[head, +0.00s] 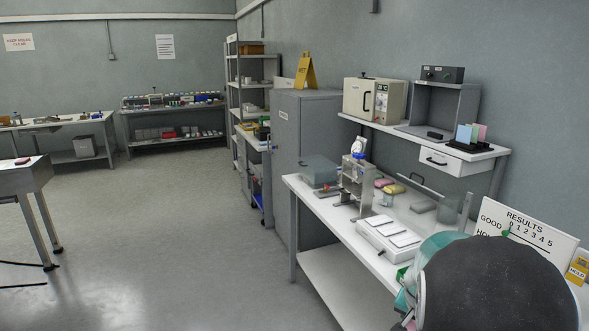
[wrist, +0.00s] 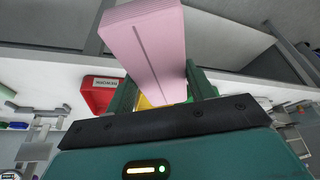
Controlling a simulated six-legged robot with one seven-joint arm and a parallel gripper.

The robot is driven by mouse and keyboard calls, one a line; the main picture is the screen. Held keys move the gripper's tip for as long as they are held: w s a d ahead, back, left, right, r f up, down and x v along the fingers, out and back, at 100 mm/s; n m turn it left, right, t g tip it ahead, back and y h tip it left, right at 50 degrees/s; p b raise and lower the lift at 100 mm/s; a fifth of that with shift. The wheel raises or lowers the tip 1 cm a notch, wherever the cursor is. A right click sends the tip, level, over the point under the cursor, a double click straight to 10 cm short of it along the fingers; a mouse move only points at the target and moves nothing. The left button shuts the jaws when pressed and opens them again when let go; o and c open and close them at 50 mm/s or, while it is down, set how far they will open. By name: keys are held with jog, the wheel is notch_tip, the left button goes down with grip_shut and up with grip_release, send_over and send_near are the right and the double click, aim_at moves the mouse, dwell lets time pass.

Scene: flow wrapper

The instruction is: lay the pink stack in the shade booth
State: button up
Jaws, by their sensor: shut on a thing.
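The pink stack (wrist: 146,45) is a long pale pink block with fine layered edges and a dark line along its face. My gripper (wrist: 160,84) is shut on it, with a green finger on each side, and the stack sticks out past the fingertips. In the head view my arm covers the lower right, and I cannot make out the stack there. What looks like the shade booth (head: 447,104) is a grey open-fronted box on the wall shelf, with a dark control box (head: 442,74) on top. The held stack is apart from it.
On the shelf (head: 400,131), a beige oven (head: 374,98) stands left of the booth and a black holder with coloured cards (head: 470,136) stands right. The bench (head: 310,197) below carries a metal device (head: 356,182) and a white tray unit (head: 390,238). A red bin (wrist: 98,94) shows in the wrist view.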

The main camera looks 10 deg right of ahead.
jog(key=w+a+f+n+y, duration=0.1)
jog(key=w+a+f+n, duration=0.2)
jog(key=a, duration=0.6)
jog(key=w+a+f+n+t+y, duration=0.1)
jog(key=w+a+f+n, duration=0.3)
jog(key=a+f, duration=0.3)
jog(key=w+a+f+n+t+y, duration=0.1)
jog(key=w+a+f+n, duration=0.2)
jog(key=a, duration=0.9)
notch_tip(320, 180, down, 3)
jog(key=shift+w+a+f+n+y, duration=0.1)
jog(key=shift+w+a+n+y, duration=0.15)
jog(key=shift+w, duration=0.45)
jog(key=shift+d, duration=0.1)
